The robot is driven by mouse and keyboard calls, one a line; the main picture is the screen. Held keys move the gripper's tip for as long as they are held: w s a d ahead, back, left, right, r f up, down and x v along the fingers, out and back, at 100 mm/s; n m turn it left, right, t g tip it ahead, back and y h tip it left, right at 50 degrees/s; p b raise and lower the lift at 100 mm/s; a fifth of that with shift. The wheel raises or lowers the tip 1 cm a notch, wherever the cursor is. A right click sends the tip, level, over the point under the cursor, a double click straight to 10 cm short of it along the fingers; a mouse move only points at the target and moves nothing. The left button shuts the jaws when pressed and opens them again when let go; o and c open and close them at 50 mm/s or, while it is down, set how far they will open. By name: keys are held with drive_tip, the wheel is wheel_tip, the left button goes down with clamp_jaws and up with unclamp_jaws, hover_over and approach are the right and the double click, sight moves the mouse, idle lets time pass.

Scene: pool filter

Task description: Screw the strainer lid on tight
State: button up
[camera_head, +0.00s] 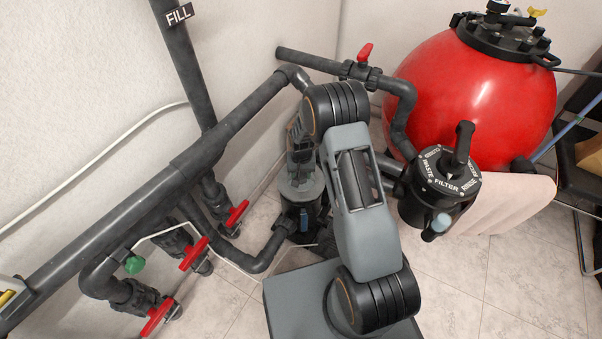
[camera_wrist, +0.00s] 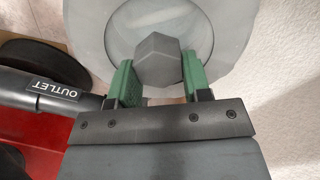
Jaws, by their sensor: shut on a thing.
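The strainer lid (camera_wrist: 228,30) is a pale grey disc with a clear-looking round middle, at the top of the wrist view. A dark grey faceted knob (camera_wrist: 158,60) stands at its centre. My gripper (camera_wrist: 159,78) is shut on this knob, one green finger on each side of it. In the head view, a pale grey part of the strainer (camera_head: 299,186) shows low behind my arm. My arm hides most of the lid and the grip there. How tightly the lid is seated cannot be told.
A black pipe marked OUTLET (camera_wrist: 50,88) lies left of the lid. A red filter tank (camera_head: 470,95) and a black multiport valve (camera_head: 440,185) stand right of my arm. Black pipes with red-handled valves (camera_head: 195,253) fill the left. Tiled floor is clear at the lower right.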

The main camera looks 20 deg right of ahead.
sight(302, 175)
drive_tip(key=shift+f+b, duration=1)
drive_tip(key=shift+f, duration=0.45)
drive_tip(key=m, duration=0.5)
drive_tip(key=shift+d+m, duration=0.1)
drive_tip(key=shift+m, duration=0.3)
drive_tip(key=m, duration=0.5)
drive_tip(key=shift+s, duration=0.15)
drive_tip(key=m, duration=0.6)
drive_tip(key=shift+s+m+p, duration=0.15)
drive_tip(key=shift+m+p, duration=0.15)
drive_tip(key=m, duration=0.5)
drive_tip(key=shift+s+m, duration=0.1)
drive_tip(key=shift+m, duration=0.2)
drive_tip(key=o, duration=1.2)
drive_tip(key=shift+c, duration=0.2)
